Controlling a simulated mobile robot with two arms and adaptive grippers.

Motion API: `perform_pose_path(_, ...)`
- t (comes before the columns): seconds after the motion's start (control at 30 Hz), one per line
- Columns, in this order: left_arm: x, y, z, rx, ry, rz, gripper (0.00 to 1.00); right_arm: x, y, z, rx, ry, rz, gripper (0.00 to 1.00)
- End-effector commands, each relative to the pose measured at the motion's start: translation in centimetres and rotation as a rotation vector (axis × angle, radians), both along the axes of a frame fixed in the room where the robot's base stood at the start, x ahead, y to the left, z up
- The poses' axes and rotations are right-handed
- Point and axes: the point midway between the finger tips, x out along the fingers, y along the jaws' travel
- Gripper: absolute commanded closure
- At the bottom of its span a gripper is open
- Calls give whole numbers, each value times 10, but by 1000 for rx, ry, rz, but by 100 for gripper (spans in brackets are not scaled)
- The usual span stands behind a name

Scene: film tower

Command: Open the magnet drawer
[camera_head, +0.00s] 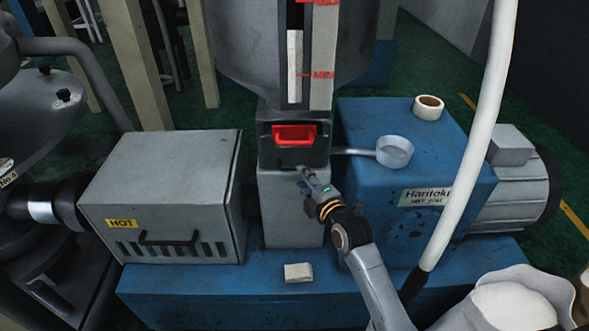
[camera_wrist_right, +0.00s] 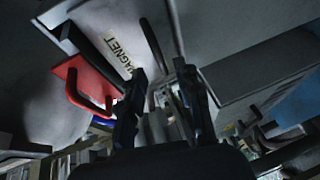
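The magnet drawer's red handle (camera_head: 294,134) sits on a dark front set in the grey column below the hopper. The drawer looks shut. In the right wrist view the red handle (camera_wrist_right: 86,86) is at the left, near a tilted MAGNET label (camera_wrist_right: 111,52). My right gripper (camera_head: 299,168) is just below the drawer front, apart from the red handle. In the right wrist view its two dark fingers (camera_wrist_right: 160,75) stand apart with nothing between them. My left gripper does not show.
A grey box marked HOT (camera_head: 160,200) with a black handle stands at the left. A pale hose (camera_head: 470,160) crosses the right side. A small pale block (camera_head: 298,272) lies on the blue base.

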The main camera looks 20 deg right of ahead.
Motion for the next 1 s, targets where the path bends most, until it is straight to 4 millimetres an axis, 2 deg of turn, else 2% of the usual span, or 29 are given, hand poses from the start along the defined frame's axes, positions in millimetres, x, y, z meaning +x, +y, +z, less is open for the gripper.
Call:
perform_pose_path(0.1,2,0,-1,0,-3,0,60,23,3,-4,3,-1,-1,66)
perform_pose_path(0.33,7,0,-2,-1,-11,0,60,52,6,-10,2,-1,0,66)
perform_pose_path(0.5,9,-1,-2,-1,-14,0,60,60,7,-11,2,0,0,66)
perform_pose_path(0.77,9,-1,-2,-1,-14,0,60,61,7,-12,1,0,0,66)
perform_pose_path(0.8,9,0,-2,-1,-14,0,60,61,7,-12,1,0,0,68)
perform_pose_path(0.97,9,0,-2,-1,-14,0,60,61,7,-12,1,1,0,100)
perform_pose_path(1.0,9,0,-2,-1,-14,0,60,61,7,-12,1,1,0,100)
